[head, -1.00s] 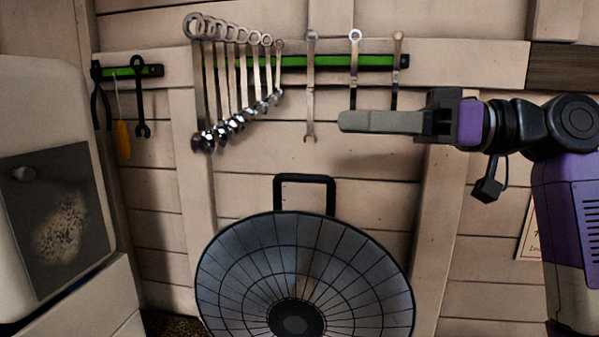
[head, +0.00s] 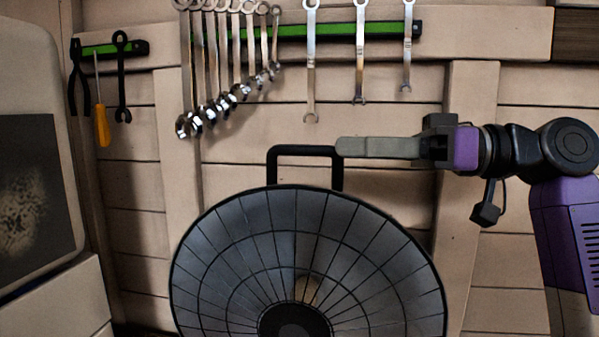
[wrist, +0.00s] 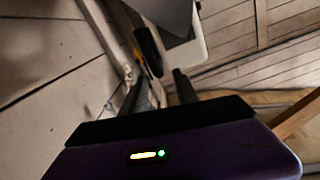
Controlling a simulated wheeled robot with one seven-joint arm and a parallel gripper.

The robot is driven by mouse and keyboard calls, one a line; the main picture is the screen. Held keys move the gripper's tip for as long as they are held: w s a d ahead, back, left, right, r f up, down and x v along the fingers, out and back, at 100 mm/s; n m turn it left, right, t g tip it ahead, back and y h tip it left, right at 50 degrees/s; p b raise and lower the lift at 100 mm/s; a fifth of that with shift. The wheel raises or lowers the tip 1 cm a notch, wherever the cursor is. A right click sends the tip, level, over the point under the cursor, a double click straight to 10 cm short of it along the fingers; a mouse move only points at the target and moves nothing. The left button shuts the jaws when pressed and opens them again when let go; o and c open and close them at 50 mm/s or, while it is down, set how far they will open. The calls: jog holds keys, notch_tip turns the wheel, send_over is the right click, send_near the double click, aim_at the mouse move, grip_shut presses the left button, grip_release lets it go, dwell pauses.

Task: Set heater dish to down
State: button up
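The heater dish (head: 235,250) is a round, dark grey bowl with a wire grille and a dark hub at its centre. It faces me in the lower middle of the head view, its bottom cut off by the frame. A black square handle (head: 305,151) stands up from its top rim. My gripper (head: 340,146) comes in from the right, seen side-on, its tip overlapping the handle's upper right corner in the picture. I cannot tell whether it touches the handle, or how far apart the fingers are.
Several wrenches (head: 311,70) hang on a green magnetic strip (head: 335,31) on the plank wall above the dish. Pliers and an orange-handled screwdriver (head: 101,125) hang at the left. A pale cabinet with a dark panel (head: 30,205) stands at the far left.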

aim_at(284, 150)
jog(key=shift+w+a+f+p, duration=0.1)
jog(key=shift+w+a+p, duration=0.2)
jog(key=shift+a, duration=1)
jog(key=shift+w+a+f+p, duration=0.15)
jog(key=shift+a+p, duration=0.3)
jog(key=shift+a, duration=0.8)
jog(key=shift+w+a+f+p, duration=0.1)
jog(key=shift+w+a+p, duration=0.25)
jog(key=shift+a, duration=0.95)
grip_shut()
jog(key=shift+r, duration=0.1)
